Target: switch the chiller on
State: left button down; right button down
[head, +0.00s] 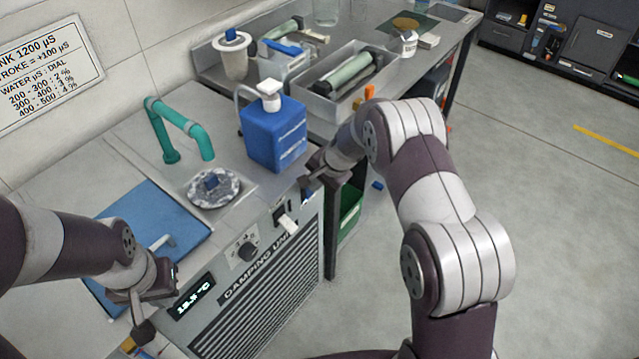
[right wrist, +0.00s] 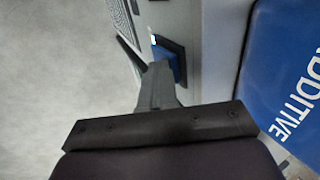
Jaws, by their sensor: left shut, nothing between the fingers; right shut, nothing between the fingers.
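The chiller is the grey unit with a slatted front (head: 262,295), a lit display (head: 194,297) reading about 15.5 °C and a black dial (head: 247,251). On its upper right front is a small dark-framed switch with a blue face (head: 280,214); a white piece (head: 288,226) sits just below it. The right wrist view shows a blue face in a dark frame (right wrist: 172,58), close to my fingertips. My right gripper (head: 306,186) is shut and empty, just right of the switch; contact cannot be told. My left gripper (head: 142,312) is shut and empty near the chiller's left front.
A blue additive jug (head: 274,138) stands on the counter close to my right gripper; its side shows in the right wrist view (right wrist: 285,65). Floor on the right is clear.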

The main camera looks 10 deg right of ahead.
jog(key=shift+r, duration=0.25)
jog(key=shift+r+p, duration=0.45)
jog(key=shift+r, duration=0.2)
